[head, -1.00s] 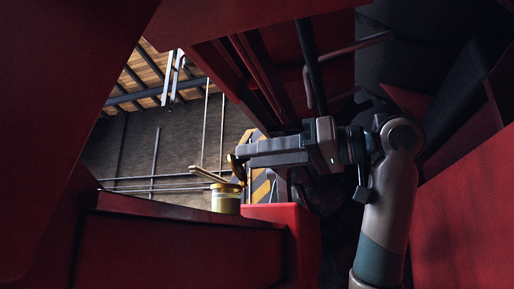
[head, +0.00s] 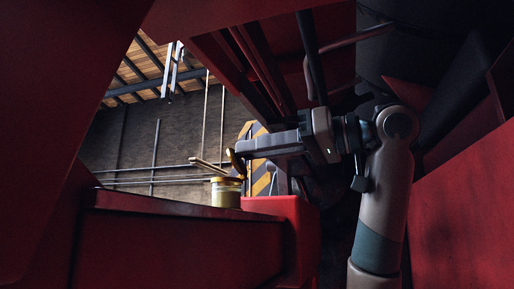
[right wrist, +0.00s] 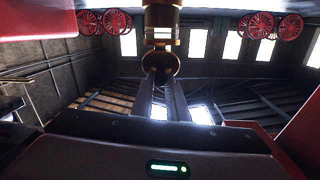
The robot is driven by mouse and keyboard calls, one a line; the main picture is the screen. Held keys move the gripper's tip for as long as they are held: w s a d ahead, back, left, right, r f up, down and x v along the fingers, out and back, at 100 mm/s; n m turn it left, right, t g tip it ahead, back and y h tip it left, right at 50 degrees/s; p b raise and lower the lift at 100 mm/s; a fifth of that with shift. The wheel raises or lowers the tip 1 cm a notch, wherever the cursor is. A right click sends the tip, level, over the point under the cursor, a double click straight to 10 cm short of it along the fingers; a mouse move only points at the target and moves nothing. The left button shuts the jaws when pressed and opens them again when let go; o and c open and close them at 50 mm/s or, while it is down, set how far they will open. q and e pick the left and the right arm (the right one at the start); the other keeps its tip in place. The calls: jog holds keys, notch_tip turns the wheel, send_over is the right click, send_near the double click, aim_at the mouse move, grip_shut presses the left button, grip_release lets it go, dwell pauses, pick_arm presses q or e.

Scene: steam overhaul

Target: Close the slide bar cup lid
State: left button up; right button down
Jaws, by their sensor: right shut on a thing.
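The slide bar cup (head: 226,194) is a small brass and pale cup standing upright on a red ledge in the head view. Its round brass lid (head: 236,162) stands tilted up above the cup's right side, so the lid is open. My right gripper (head: 242,148) reaches in from the right and is shut on the lid. In the right wrist view, the lid (right wrist: 161,63) shows as a brass disc at the tips of my right gripper (right wrist: 162,78), with the cup (right wrist: 162,28) beyond it. The fingertips partly hide the lid. My left gripper is not in view.
The red ledge (head: 180,240) runs below the cup. Red panels close in at the left and right (head: 465,210), and dark pipes (head: 308,60) hang above my right arm. Open room shows behind the cup, back to a brick wall (head: 140,145).

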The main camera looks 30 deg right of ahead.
aim_at(228, 153)
jog(key=g+h+p, duration=0.1)
jog(key=w+a+r+g+h+p, duration=0.1)
jog(key=g+h+p, duration=0.1)
jog(key=shift+w+a+p, duration=0.2)
jog(key=shift+w+p, duration=0.1)
jog(key=shift+w+a+f+g+h, duration=0.2)
jog(key=shift+w+a+g+h, duration=0.25)
jog(key=shift+g+h, duration=0.4)
jog(key=shift+w+a+f+g+h, duration=0.15)
jog(key=shift+w+a+g+h, duration=0.3)
jog(key=shift+g, duration=0.6)
jog(key=shift+w+a+f+n+g+h, duration=0.15)
jog(key=shift+w+g+h, duration=0.05)
jog(key=shift+g+h, duration=0.4)
jog(key=shift+w+a+f+n+g+h, duration=0.15)
jog(key=shift+w+g+h, duration=0.05)
jog(key=shift+g+h, duration=0.35)
jog(key=shift+w+f+g, duration=0.1)
jog(key=shift+f+g, duration=0.1)
jog(key=shift+g, duration=0.05)
jog(key=c, duration=1.7)
grip_release()
jog(key=shift+r, duration=0.25)
